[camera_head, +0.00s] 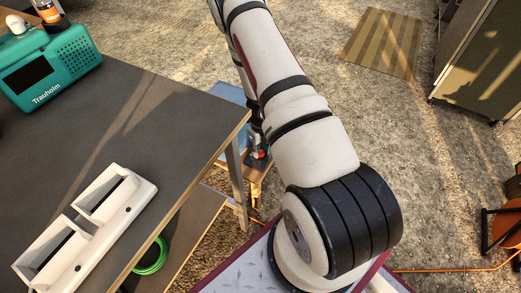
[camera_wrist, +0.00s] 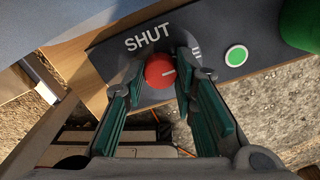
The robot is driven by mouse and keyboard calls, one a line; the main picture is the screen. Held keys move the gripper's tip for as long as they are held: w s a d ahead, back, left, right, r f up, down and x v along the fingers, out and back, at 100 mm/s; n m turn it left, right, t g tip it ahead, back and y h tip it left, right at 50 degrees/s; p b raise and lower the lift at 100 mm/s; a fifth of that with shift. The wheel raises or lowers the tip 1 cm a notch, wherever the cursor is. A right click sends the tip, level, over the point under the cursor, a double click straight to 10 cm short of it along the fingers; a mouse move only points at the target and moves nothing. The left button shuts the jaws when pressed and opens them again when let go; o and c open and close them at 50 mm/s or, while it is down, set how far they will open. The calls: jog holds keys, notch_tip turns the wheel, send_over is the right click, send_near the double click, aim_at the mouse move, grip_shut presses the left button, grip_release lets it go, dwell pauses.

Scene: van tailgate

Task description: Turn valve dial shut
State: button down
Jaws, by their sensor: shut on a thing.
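The valve dial (camera_wrist: 159,69) is a round red knob on a dark panel (camera_wrist: 215,28) in the wrist view. A short white mark on it points to the right of the picture. White lettering "SHUT" (camera_wrist: 147,38) stands on the panel above and left of the dial. My gripper (camera_wrist: 161,76) has its two fingers on either side of the dial, shut on it. In the head view my arm hides most of the gripper and panel; a small red spot (camera_head: 258,154) shows beside the arm, too small to name surely.
A green button (camera_wrist: 236,56) with a pale rim sits on the panel, right of the dial. A dark table (camera_head: 150,100) at left holds a teal radio (camera_head: 52,70) and a white two-slot holder (camera_head: 85,235). A cabinet (camera_head: 485,60) stands at the right.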

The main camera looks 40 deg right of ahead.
jog(key=n+b, duration=0.1)
jog(key=n, duration=0.3)
jog(key=n+b, duration=0.1)
jog(key=n, duration=0.8)
jog(key=shift+n+b, duration=0.3)
jog(key=shift+b, duration=0.05)
jog(key=shift+n+b, duration=0.3)
jog(key=shift+n, duration=2)
jog(key=c, duration=1.3)
grip_release()
